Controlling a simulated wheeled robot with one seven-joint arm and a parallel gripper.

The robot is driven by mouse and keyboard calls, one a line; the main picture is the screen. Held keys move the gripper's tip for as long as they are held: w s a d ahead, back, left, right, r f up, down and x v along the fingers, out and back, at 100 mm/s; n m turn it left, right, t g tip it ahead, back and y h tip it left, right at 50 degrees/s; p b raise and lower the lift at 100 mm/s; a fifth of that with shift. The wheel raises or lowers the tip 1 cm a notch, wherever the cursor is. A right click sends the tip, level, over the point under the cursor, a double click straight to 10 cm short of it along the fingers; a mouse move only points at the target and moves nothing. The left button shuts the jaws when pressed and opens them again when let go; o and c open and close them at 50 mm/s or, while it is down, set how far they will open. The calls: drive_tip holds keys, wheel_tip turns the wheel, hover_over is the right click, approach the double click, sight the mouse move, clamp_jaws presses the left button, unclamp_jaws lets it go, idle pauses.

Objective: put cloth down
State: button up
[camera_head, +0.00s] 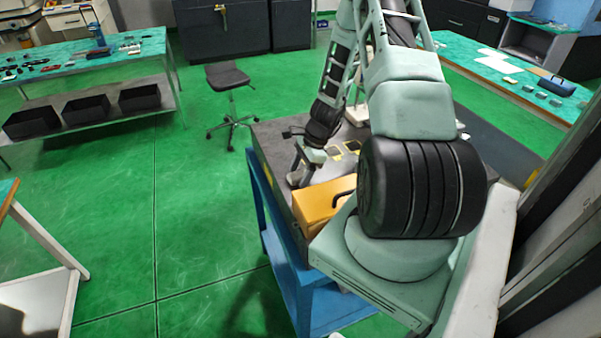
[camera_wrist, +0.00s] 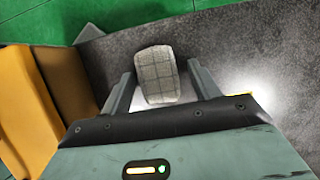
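In the wrist view the cloth (camera_wrist: 158,75) is a small pale grey pad with a grid pattern, over the dark grey cart top. My gripper (camera_wrist: 163,68) has its two fingers spread, one on each side of the cloth. A narrow gap shows between the cloth and the right finger; the left finger is very near or touching its edge. In the head view my gripper (camera_head: 303,160) is low over the left edge of the cart top (camera_head: 270,150). The cloth cannot be made out clearly there.
A yellow-orange box (camera_head: 318,203) with a dark handle stands on the blue cart (camera_head: 285,262), close to my gripper. A wheeled stool (camera_head: 229,78) stands behind it. A workbench (camera_head: 85,48) with black bins is at the back left. Green floor lies open on the left.

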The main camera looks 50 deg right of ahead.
drive_tip(key=shift+s+a+f, duration=0.1)
drive_tip(key=shift+s, duration=0.1)
drive_tip(key=b+v, duration=0.3)
drive_tip(key=v, duration=0.9)
drive_tip(key=w+a+r+n+g, duration=0.1)
drive_tip(key=a+r+n, duration=0.25)
drive_tip(key=a, duration=0.45)
drive_tip(key=w+a+r+n+g, duration=0.1)
drive_tip(key=w+a+r+n, duration=0.1)
drive_tip(key=a+n, duration=0.5)
drive_tip(key=w+a+r+n, duration=0.1)
drive_tip(key=a+r+n, duration=0.2)
drive_tip(key=a, duration=0.7)
drive_tip(key=s+a+r+n+h, duration=0.1)
drive_tip(key=s+a+r+n, duration=0.1)
drive_tip(key=s+a+n, duration=0.7)
drive_tip(key=s+a+r+n+h, duration=0.2)
drive_tip(key=s+a+n, duration=0.7)
drive_tip(key=a, duration=0.2)
drive_tip(key=shift+r, duration=0.25)
drive_tip(key=shift+s+n, duration=0.15)
drive_tip(key=shift+n, duration=0.1)
